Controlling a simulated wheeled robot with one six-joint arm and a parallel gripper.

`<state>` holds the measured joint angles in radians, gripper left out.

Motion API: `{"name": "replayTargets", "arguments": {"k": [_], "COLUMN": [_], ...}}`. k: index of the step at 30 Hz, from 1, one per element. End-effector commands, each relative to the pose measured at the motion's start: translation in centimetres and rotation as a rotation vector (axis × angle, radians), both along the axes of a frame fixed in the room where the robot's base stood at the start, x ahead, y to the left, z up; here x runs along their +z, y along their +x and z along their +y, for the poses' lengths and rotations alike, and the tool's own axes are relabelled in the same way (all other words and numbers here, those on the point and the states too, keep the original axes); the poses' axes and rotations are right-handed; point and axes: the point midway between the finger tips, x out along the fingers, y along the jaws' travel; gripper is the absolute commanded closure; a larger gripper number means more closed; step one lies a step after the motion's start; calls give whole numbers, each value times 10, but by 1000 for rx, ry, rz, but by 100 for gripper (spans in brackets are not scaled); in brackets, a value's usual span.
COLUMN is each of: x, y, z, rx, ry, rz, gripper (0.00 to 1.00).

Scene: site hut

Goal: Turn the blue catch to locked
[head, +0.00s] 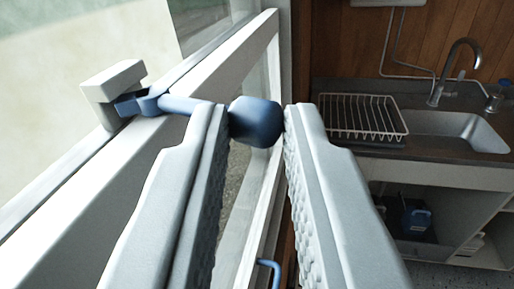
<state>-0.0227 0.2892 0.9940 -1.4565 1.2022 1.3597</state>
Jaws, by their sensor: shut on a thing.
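The blue catch (188,104) is mounted on the white window frame (150,135) at the left. Its arm reaches right from a pivot near a pale grey block (113,79) and ends in a thick rounded knob (257,121). My gripper (256,120) has its two grey fingers on either side of the knob, their tips against it, so it is shut on the catch's knob. A blue hook-like part, perhaps a handle, (268,268) shows lower on the frame between the fingers. The far side of the knob is hidden.
A dish rack (362,117) stands on the dark counter beside a steel sink (450,130) with a tap (456,66). An open cupboard below holds a blue container (416,217). Wood panelling covers the back wall.

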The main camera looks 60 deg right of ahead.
Motion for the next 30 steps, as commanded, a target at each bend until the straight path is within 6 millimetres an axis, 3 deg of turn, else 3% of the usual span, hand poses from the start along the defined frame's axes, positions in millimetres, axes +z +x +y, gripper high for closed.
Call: {"name": "replayTargets", "arguments": {"k": [6,7,10,22,30], "x": [-2,-2,-1,0,0], "y": [1,1,1,-2,-20], "z": [0,0,0,6,48], "rx": [1,1,1,2,5], "ry": [0,0,0,0,-1], "rz": [2,2,2,1,1], "gripper": [100,78,60,60,60]}}
